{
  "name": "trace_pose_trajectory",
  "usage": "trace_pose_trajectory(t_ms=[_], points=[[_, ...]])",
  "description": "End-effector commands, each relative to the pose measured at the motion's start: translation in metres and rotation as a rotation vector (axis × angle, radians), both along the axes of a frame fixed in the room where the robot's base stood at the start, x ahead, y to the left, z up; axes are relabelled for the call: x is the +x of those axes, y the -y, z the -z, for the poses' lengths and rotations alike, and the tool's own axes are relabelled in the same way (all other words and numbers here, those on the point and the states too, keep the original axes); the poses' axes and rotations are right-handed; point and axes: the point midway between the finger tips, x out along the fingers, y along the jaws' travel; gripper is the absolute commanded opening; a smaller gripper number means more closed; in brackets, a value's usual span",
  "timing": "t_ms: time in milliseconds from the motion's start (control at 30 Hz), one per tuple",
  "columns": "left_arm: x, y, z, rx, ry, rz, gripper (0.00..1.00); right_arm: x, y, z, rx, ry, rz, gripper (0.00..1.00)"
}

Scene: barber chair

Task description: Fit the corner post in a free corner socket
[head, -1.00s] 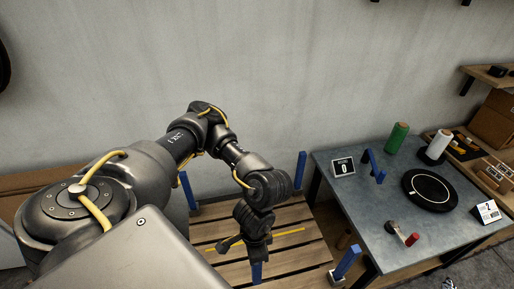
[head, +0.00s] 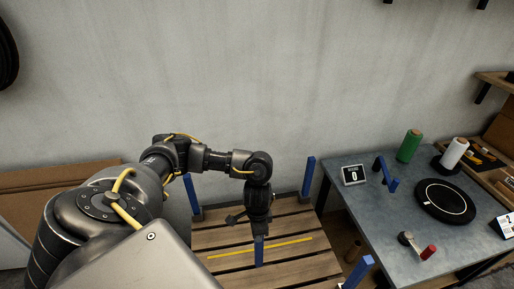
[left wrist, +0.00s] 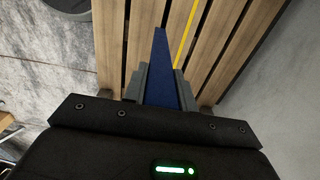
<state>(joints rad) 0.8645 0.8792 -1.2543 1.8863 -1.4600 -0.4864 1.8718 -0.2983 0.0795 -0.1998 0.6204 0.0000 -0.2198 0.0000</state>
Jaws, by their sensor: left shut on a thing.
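A blue corner post (head: 259,253) hangs from my left gripper (head: 259,235), upright over the middle of a slatted wooden pallet (head: 222,238). In the left wrist view the post (left wrist: 158,70) is clasped between the two grey fingers of the left gripper (left wrist: 160,90). Other blue posts stand at the pallet's back left corner (head: 190,192), back right corner (head: 308,177) and front right corner (head: 358,272). The front left corner is hidden behind my arm or out of view. My right gripper is not in view.
A yellow strip (head: 225,254) lies across the pallet. A grey table (head: 375,225) stands to the right with a counter display (head: 353,175), a black disc (head: 446,200) and wrap rolls (head: 409,146). A wall closes the back. Brown cardboard (head: 60,180) lies at the left.

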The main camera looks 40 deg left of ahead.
Motion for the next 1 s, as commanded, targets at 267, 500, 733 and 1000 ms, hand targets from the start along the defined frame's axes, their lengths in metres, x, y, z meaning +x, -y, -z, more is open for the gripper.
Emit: trace_pose_trajectory(t_ms=[267,500,733,1000], points=[[0.003,-0.004,0.031,0.001,-0.003,-0.002,0.0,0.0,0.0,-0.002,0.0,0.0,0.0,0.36],[0.003,-0.004,0.036,0.001,-0.001,-0.001,0.0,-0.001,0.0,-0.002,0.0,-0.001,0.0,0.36],[0.003,-0.004,0.039,0.0,0.0,-0.001,0.31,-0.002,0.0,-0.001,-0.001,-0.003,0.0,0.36],[0.003,-0.003,0.039,0.001,-0.001,-0.001,0.49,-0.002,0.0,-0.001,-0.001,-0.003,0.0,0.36]])
